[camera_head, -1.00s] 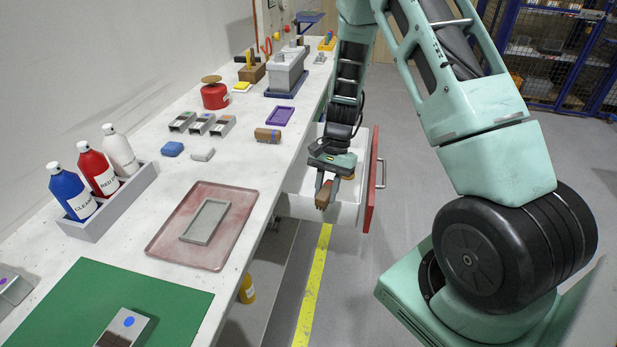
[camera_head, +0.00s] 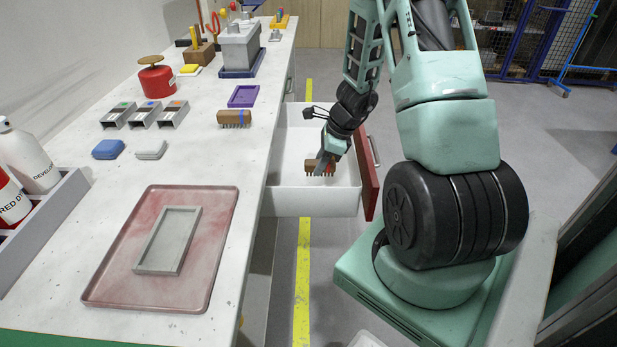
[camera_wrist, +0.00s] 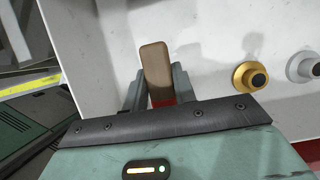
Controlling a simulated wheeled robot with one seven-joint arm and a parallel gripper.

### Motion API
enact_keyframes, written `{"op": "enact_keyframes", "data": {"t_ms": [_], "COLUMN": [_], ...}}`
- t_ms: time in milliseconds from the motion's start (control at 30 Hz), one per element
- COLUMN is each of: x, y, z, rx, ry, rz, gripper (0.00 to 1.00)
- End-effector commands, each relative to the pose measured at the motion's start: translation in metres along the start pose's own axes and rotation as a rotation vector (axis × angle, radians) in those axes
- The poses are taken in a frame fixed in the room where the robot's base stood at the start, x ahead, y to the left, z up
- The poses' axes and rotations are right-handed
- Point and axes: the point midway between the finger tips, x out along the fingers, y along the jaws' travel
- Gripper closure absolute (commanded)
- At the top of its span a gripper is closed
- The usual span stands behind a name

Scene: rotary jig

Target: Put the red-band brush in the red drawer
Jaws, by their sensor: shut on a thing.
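The red-band brush (camera_head: 316,168) is a brown block with dark bristles, held level with its bristles down. My gripper (camera_head: 325,160) is shut on it. In the wrist view the brown brush (camera_wrist: 155,70) stands between the two grey fingers (camera_wrist: 155,92), with a red patch at its base. The red drawer (camera_head: 369,182) is pulled out from the bench, with a red front and a white inside. The brush is over or within the open drawer; I cannot tell whether it touches the floor.
A blue-band brush (camera_head: 234,118) lies on the bench near its edge. A pink tray (camera_head: 110,285) holds a grey frame (camera_head: 150,255). In the wrist view a gold round part (camera_wrist: 250,78) and a silver one (camera_wrist: 303,67) are on a white surface right of the brush.

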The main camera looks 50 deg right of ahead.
Motion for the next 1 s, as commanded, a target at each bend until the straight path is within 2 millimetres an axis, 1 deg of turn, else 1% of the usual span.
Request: {"op": "enact_keyframes", "data": {"t_ms": [33,167,400,500,733,867,900,967,1000], "x": [0.01,0.02,0.049,0.054,0.053,0.057,0.056,0.056,0.056], "y": [0.0,0.0,0.0,0.0,0.0,0.0,0.0,0.0,0.0], "z": [-0.004,-0.008,-0.02,-0.022,-0.022,-0.023,-0.023,-0.023,-0.023], "rx": [0.002,-0.002,-0.001,-0.002,-0.003,-0.003,-0.003,-0.004,-0.003], "ry": [0.0,0.0,-0.001,0.0,0.0,0.0,0.0,0.0,0.0], "rz": [0.002,0.0,0.001,0.001,0.0,0.0,0.0,0.0,0.0], "gripper": [1.0,1.0,1.0,1.0,1.0,1.0,0.68,0.51,0.51]}}
